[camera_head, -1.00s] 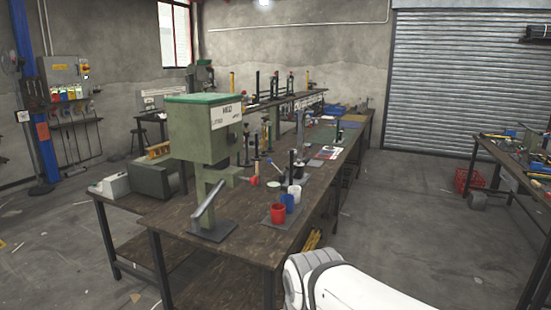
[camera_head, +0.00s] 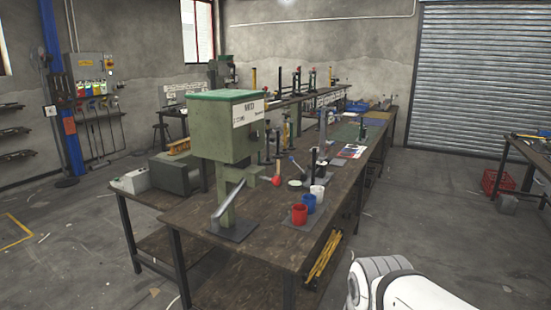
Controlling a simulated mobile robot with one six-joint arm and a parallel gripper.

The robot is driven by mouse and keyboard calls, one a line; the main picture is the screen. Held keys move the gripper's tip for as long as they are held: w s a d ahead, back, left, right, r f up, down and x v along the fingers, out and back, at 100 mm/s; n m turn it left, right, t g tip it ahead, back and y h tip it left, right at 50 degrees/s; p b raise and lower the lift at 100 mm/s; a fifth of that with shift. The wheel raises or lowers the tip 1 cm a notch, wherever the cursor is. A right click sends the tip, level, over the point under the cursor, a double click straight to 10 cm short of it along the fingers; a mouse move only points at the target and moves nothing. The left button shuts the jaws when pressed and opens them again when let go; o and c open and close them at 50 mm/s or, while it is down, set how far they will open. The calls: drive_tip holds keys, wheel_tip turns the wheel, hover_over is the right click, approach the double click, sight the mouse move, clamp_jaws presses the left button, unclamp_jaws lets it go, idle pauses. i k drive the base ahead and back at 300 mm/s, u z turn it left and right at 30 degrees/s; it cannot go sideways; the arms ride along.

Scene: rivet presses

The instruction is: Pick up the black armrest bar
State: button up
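I cannot single out the black armrest bar for certain. Several dark upright posts stand on the long wooden workbench (camera_head: 270,248), one of them a black post (camera_head: 314,166) just behind the cups. They are too small to tell apart. A green rivet press (camera_head: 226,130) with a slanted grey lever stands at the near end of the bench. My gripper is out of view. Only a white part of my arm (camera_head: 400,288) shows at the bottom right, apart from the bench.
A red cup (camera_head: 299,214), a blue cup (camera_head: 308,203) and a white cup (camera_head: 317,192) stand near the bench's right edge. Another table (camera_head: 538,162) and a red crate (camera_head: 497,183) are at the right. The floor (camera_head: 440,205) between the tables is largely clear.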

sight(319, 174)
drive_tip(key=i, duration=0.95)
drive_tip(key=z, duration=2.1)
drive_tip(key=i, duration=2.95)
drive_tip(key=u, duration=0.3)
